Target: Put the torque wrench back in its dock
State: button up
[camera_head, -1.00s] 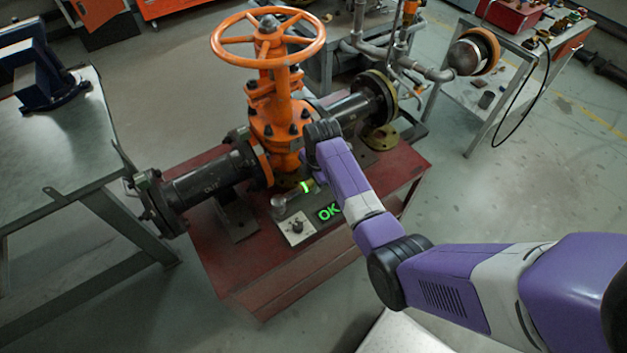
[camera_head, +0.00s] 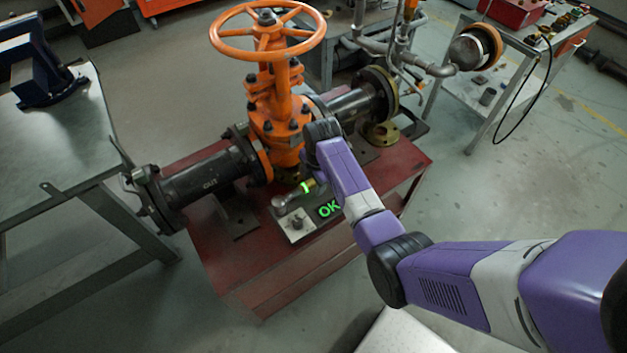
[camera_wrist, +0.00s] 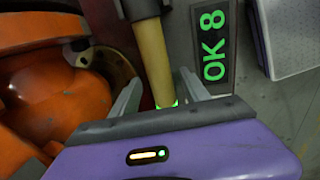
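The torque wrench has a tan handle (camera_wrist: 152,55) with a glowing green band and a dark grey head at the top of the wrist view. In the head view its head (camera_head: 284,202) is low over the red bench beside the green OK display. My gripper (camera_wrist: 160,80) has its two fingers on either side of the handle, with a visible gap on each side. In the head view my wrist hides the fingers. A pale plate with a small knob (camera_head: 297,225) lies just in front of the wrench head; I cannot tell if it is part of the dock.
The orange gate valve (camera_head: 275,100) with its handwheel and black flanged pipes stands right behind the wrench. The green OK display (camera_head: 328,210) sits beside the handle. A grey table (camera_head: 60,140) is at left, and a cart (camera_head: 480,100) is at right.

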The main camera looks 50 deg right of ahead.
jog(key=shift+s+f, duration=0.1)
jog(key=shift+s+a+r, duration=0.1)
jog(key=shift+s+r, duration=0.05)
jog(key=shift+r, duration=1.15)
jog(key=shift+s+a+r, duration=0.1)
jog(key=shift+s+r, duration=0.1)
jog(key=shift+r, duration=1.15)
jog(key=shift+s+a+r, duration=0.1)
jog(key=shift+s+r, duration=0.05)
jog(key=shift+r, duration=1.15)
